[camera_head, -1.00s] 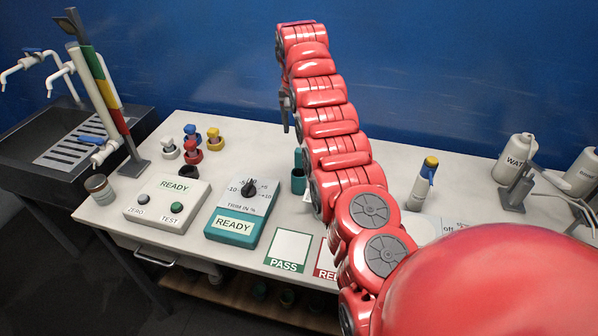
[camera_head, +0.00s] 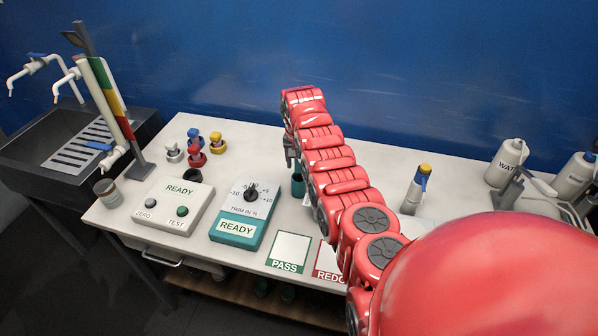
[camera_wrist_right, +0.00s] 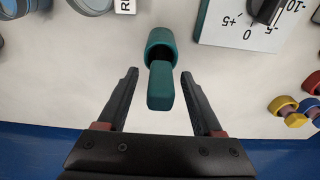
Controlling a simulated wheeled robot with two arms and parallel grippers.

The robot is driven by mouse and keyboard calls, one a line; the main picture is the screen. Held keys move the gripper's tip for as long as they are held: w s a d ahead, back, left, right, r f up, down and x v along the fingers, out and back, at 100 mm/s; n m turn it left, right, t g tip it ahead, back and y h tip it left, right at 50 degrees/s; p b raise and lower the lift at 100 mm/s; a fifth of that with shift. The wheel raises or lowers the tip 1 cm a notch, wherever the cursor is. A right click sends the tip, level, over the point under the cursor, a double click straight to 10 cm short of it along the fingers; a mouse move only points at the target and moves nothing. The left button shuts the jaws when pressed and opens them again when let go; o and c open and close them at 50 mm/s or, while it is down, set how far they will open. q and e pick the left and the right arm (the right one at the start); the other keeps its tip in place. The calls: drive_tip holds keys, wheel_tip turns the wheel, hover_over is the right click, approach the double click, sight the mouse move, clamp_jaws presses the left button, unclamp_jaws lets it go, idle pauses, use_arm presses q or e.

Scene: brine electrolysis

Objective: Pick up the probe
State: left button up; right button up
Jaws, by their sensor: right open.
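The probe shows in the right wrist view as a teal block-shaped handle (camera_wrist_right: 160,88) standing in a teal round holder (camera_wrist_right: 161,42). In the head view the teal holder (camera_head: 298,187) stands on the bench behind the trim meter, partly covered by my right arm. My right gripper (camera_wrist_right: 159,74) is open, with one dark finger on each side of the probe handle. Clear gaps show between the fingers and the handle. In the head view the right gripper (camera_head: 290,152) is small and dark, just above the holder. My left gripper is not in view.
Left of the holder are the teal trim meter (camera_head: 237,230), a READY box (camera_head: 172,207) and several coloured plugs (camera_head: 196,153). The PASS card (camera_head: 289,249) lies in front. A blue-and-yellow-topped bottle (camera_head: 414,192) stands to the right. A blue wall is behind.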

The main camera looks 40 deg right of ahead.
drive_tip(key=shift+f, duration=0.3)
drive_tip(key=shift+r, duration=0.1)
clamp_jaws()
